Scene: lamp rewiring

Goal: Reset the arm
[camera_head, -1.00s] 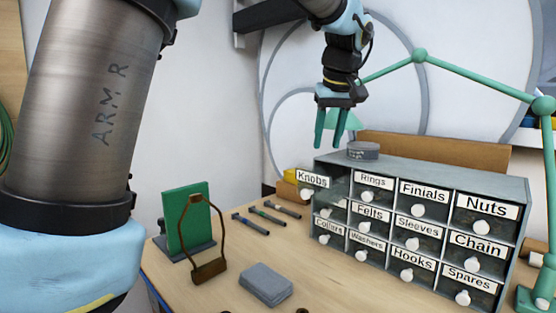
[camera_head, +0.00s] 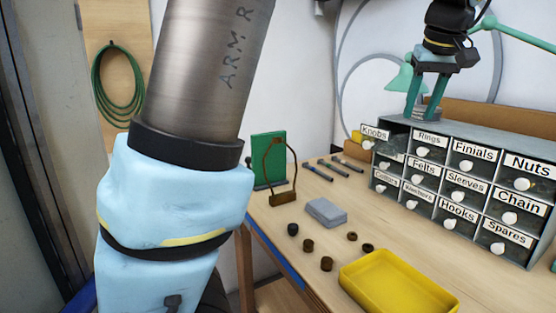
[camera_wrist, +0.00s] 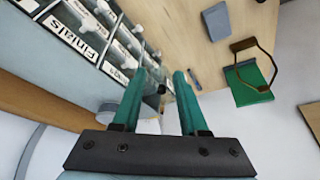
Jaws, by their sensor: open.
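My gripper (camera_head: 424,112) is at the upper right in the head view, over the left end of the grey drawer cabinet (camera_head: 470,133). Its two green fingers point down, are apart and hold nothing. In the wrist view the open fingers (camera_wrist: 160,80) have the drawer fronts to the left and the tabletop beyond. The Knobs drawer (camera_head: 375,132) stands out from the cabinet front.
A green lamp arm (camera_head: 515,32) reaches behind my gripper. A coiled hose (camera_head: 117,80) hangs left.

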